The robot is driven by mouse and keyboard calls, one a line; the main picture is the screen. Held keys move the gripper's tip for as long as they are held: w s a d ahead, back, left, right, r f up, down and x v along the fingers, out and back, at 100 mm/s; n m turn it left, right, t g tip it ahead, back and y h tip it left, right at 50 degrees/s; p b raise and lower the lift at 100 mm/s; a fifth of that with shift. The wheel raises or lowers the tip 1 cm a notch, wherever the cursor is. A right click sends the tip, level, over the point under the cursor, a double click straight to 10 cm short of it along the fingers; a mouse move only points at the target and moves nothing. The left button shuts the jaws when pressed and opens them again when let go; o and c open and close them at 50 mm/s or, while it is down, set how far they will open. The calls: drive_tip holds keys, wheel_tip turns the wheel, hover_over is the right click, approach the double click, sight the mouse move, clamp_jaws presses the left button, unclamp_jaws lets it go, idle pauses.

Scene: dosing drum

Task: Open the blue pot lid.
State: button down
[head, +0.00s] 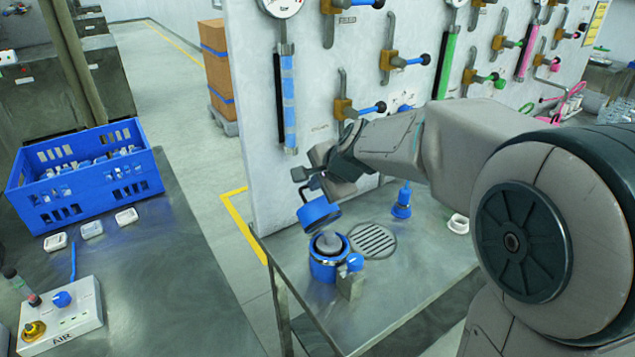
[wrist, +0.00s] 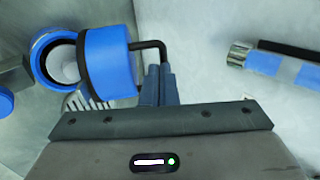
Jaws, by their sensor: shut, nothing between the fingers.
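The blue pot (head: 325,270) stands on the metal table, its mouth uncovered with a grey rounded shape inside. It also shows in the wrist view (wrist: 42,72). Its blue lid (head: 319,213) is up off the mouth and tilted, above the pot's back edge. In the wrist view the lid (wrist: 108,62) is seen side-on, its black handle (wrist: 155,45) facing my fingers. My gripper (wrist: 160,85) is shut and empty, with its blue-grey fingertips right at the handle; I cannot tell whether they touch. How the lid joins the pot is hidden.
A small block with a blue knob (head: 354,263) sits at the pot's front right. A round drain grate (head: 373,240) lies behind it. The upright panel (head: 258,130) with gauges and valves stands close behind. A blue crate (head: 85,180) is on the left bench.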

drive_tip(key=shift+r+p, duration=0.1)
drive_tip(key=shift+p, duration=0.25)
drive_tip(key=shift+w+a+r+p, duration=0.1)
drive_tip(key=shift+w+a+p, duration=0.05)
drive_tip(key=shift+p, duration=0.3)
drive_tip(key=shift+w+p, duration=0.1)
drive_tip(key=shift+p, duration=0.2)
drive_tip(key=shift+w+a+g+p, duration=0.25)
drive_tip(key=shift+g+p, duration=0.15)
drive_tip(key=shift+p, duration=0.6)
drive_tip(key=shift+w+h+p, duration=0.1)
drive_tip(key=shift+h+p, duration=0.2)
drive_tip(key=shift+p, duration=0.05)
drive_tip(key=shift+w+a+g+p, duration=0.25)
drive_tip(key=shift+w+g+p, duration=0.05)
drive_tip(key=shift+p, duration=0.4)
drive_tip(key=shift+w+a+f+p, duration=0.15)
drive_tip(key=shift+w+a+f, duration=0.25)
drive_tip(key=shift+w, duration=0.3)
drive_tip(key=shift+w+a+f+p, duration=0.15)
drive_tip(key=shift+w+a+f, duration=0.2)
drive_tip(key=shift+w+a, duration=0.25)
drive_tip(key=shift+w+a+f+p, duration=0.15)
drive_tip(key=shift+w+a+f, duration=0.2)
drive_tip(key=shift+w, duration=0.4)
drive_tip(key=shift+r, duration=0.1)
